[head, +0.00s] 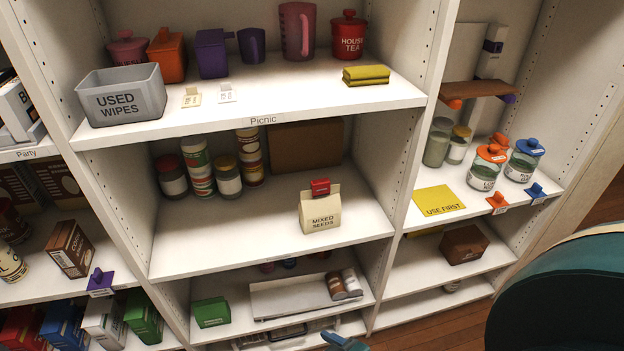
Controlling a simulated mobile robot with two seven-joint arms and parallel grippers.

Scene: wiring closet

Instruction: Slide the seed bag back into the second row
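The seed bag (320,212) is a small cream bag with a red clip on top, labelled MIXED SEEDS. It stands upright near the front right of the middle shelf (215,235), below the shelf labelled Picnic. Bare shelf lies behind it, up to a brown box or panel (305,148) at the back. Several jars and cans (228,176) stand in the back left of the same shelf. Neither gripper shows clearly; a small teal piece at the bottom edge may be part of my arm. Nothing touches the bag.
The upper shelf holds a grey USED WIPES bin (124,95), mugs, a red tea tin (349,36) and yellow folded cloths (366,75). White uprights bound the middle shelf. The lower shelf holds a green box (211,312) and a white tray (290,297). The middle shelf's front left is clear.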

